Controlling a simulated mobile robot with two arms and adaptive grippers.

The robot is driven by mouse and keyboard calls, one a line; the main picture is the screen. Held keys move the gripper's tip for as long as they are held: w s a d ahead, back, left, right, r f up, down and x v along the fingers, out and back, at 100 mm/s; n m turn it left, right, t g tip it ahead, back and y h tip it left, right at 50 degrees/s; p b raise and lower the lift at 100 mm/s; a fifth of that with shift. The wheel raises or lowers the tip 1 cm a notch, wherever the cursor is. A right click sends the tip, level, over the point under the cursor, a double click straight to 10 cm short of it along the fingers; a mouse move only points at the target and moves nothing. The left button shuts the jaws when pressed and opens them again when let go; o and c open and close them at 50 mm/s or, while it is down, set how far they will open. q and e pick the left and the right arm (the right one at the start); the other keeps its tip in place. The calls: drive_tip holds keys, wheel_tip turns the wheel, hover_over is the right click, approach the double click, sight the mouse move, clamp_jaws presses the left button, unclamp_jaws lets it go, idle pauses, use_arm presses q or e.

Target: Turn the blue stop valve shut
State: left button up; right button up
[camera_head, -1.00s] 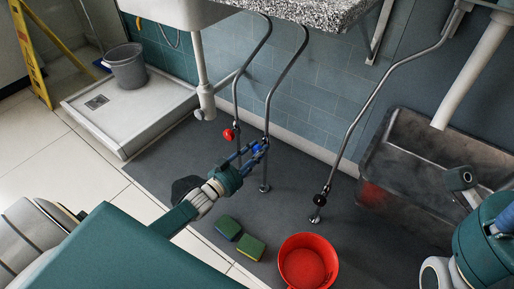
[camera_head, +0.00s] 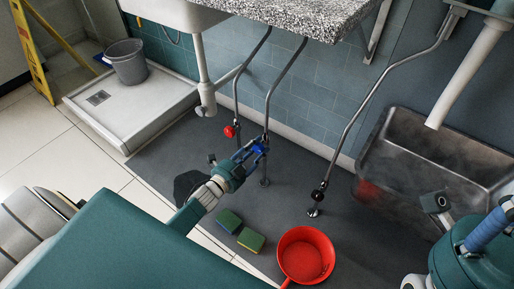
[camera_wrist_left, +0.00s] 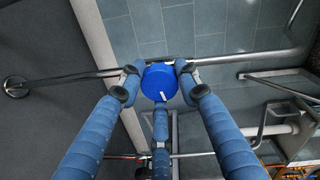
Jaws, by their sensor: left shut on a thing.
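The blue stop valve (camera_head: 260,146) sits on a thin metal supply pipe below the granite counter. In the left wrist view its round blue handle (camera_wrist_left: 159,81) faces the camera and carries a small white mark. My left gripper (camera_head: 252,152) is shut on this handle.
A red-handled valve (camera_head: 230,131) is close on the left pipe, and a black-handled valve (camera_head: 317,194) is on the right pipe. A metal basin (camera_head: 452,150) stands at right.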

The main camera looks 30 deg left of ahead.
use_arm(q)
drive_tip(key=shift+d+m, duration=0.1)
drive_tip(key=shift+m, duration=1)
drive_tip(key=o, duration=1.2)
drive_tip(key=shift+c, duration=0.2)
drive_tip(key=s+a, duration=0.1)
drive_tip(key=s, duration=1)
drive_tip(key=shift+s+a+r, duration=0.3)
drive_tip(key=shift+s+r, duration=0.1)
drive_tip(key=shift+r, duration=0.05)
